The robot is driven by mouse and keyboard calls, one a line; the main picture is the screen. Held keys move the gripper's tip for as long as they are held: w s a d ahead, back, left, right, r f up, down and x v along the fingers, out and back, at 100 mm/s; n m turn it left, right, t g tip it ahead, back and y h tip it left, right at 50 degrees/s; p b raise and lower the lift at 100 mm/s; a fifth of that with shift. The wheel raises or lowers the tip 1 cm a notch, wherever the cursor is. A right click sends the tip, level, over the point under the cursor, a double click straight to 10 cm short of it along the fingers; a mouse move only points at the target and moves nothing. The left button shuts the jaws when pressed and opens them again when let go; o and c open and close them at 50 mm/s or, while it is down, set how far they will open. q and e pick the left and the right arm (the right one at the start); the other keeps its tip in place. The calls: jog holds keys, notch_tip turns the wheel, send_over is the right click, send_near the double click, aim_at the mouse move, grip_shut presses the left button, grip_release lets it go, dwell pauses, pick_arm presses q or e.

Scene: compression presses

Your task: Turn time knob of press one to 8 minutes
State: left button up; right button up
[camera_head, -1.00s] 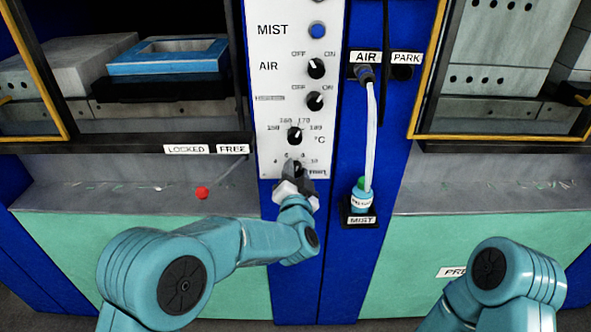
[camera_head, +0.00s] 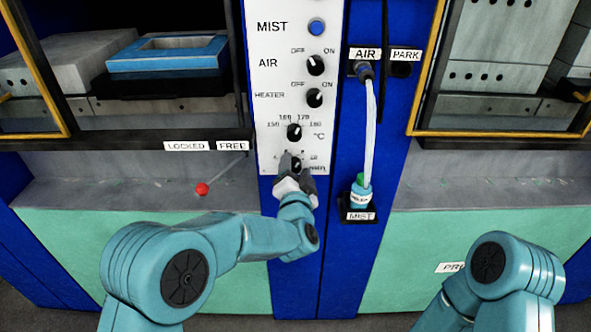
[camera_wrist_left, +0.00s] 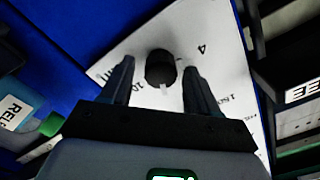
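The time knob (camera_head: 296,165) is the small black knob lowest on the white panel of press one, below the °C knob (camera_head: 295,132). In the left wrist view the time knob (camera_wrist_left: 160,66) is black and round, with a pale mark pointing down in the picture. My left gripper (camera_head: 296,172) is at it, with one finger on each side. In the left wrist view the fingers of my left gripper (camera_wrist_left: 158,80) are apart, with a gap on both sides of the knob. Fingers cover much of its scale; a "4" shows. My right gripper is out of view.
The heater knob (camera_head: 315,98), air knob (camera_head: 316,65) and blue mist button (camera_head: 317,27) are higher on the panel. A red-tipped lever (camera_head: 202,189) is left. A mist bottle (camera_head: 361,193) with a white hose stands right.

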pick_arm(q)
jog(key=s+b, duration=0.2)
jog(key=s, duration=1.4)
jog(key=shift+s, duration=0.15)
